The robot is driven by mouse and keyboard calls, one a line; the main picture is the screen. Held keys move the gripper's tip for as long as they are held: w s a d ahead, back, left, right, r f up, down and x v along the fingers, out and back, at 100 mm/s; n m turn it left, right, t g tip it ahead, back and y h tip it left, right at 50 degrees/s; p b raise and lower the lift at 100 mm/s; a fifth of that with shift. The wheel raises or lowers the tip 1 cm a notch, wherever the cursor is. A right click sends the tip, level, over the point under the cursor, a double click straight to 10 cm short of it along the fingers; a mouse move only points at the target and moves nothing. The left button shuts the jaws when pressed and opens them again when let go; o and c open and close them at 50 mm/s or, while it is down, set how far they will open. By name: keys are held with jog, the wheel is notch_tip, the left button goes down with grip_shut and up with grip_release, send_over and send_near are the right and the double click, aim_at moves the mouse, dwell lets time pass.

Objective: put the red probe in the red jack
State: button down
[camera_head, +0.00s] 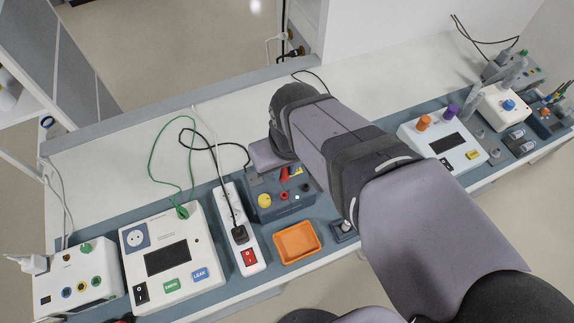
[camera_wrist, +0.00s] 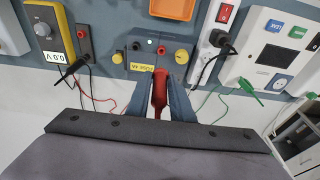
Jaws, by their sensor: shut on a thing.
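The red probe (camera_wrist: 160,88) is between the two fingers of my gripper (camera_wrist: 160,92), which is shut on it. In the wrist view its front end points at the grey-blue box (camera_wrist: 150,42). The red jack (camera_wrist: 161,50) is on that box, just beyond the probe's end, with a small gap in the picture. In the head view the red jack (camera_head: 284,195) shows on the front part of the box (camera_head: 255,214), and my gripper (camera_head: 283,172) is behind it, partly hidden by my wrist.
The box also has a yellow knob (camera_head: 264,200). An orange tray (camera_head: 297,242) lies in front of it. A white power strip (camera_head: 250,262) with a black plug and a white meter (camera_head: 190,238) stand to the left. A red lead (camera_wrist: 90,96) hangs nearby in the wrist view.

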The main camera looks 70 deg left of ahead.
aim_at(285, 179)
jog(key=shift+f+b, duration=2.85)
jog(key=shift+f, duration=0.25)
jog(key=shift+f+b, duration=0.7)
jog(key=shift+f, duration=0.45)
jog(key=c, duration=1.5)
grip_release()
jog(key=shift+r, duration=0.1)
jog(key=shift+d+r, duration=0.25)
jog(key=shift+r, duration=0.95)
jog(key=shift+d+r, duration=0.25)
jog(key=shift+r, duration=0.9)
jog(key=shift+d+r, duration=0.25)
jog(key=shift+r, duration=0.95)
jog(key=shift+a, duration=0.1)
